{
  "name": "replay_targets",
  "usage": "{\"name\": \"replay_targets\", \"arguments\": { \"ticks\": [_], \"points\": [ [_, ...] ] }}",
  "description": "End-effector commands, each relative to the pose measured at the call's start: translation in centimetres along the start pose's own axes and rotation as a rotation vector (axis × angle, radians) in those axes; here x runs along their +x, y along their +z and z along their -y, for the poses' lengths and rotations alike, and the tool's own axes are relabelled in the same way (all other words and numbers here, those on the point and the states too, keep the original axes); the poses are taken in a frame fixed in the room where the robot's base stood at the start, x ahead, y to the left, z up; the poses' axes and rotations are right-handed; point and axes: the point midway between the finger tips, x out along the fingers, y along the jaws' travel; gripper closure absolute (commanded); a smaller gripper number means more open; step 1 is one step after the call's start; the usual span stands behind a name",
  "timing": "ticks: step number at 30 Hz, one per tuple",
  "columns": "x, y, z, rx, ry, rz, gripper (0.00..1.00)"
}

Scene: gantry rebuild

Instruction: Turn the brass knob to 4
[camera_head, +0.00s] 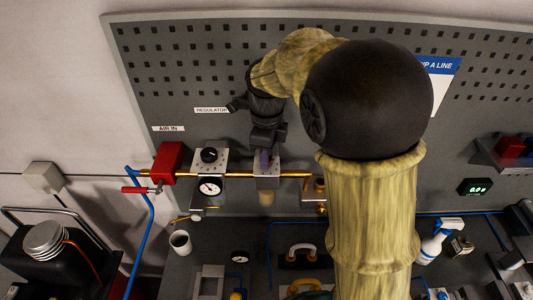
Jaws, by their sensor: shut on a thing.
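My gripper (265,150) points down at the grey block (267,182) on the brass pipe, with its jaws at the block's upper part. It is shut on a small purple-grey piece (263,160), largely covered by the jaws. A brass knob cannot be made out for certain, and no number scale is readable here. A black round knob (209,155) sits on a light plate left of my gripper, apart from it. A brass fitting (320,186) is on the right, partly beside my arm.
A round gauge (209,187) sits below the black knob. A red valve body (166,163) and a blue hose (146,220) are at the left. A white cup (180,242) stands below. My arm hides the centre right of the panel.

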Motion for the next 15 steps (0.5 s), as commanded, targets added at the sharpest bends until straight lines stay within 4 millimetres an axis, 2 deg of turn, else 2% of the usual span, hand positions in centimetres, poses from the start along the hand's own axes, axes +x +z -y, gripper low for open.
{"name": "replay_targets", "arguments": {
  "ticks": [2,3,6,15],
  "points": [
    [-0.17,0.02,0.12,0.000,-0.005,0.002,0.96],
    [-0.17,0.01,0.12,0.000,-0.005,0.002,0.71],
    [-0.15,0.01,0.10,-0.001,-0.004,0.002,0.52],
    [-0.11,0.01,0.04,-0.002,-0.001,0.001,0.51]
  ]
}}
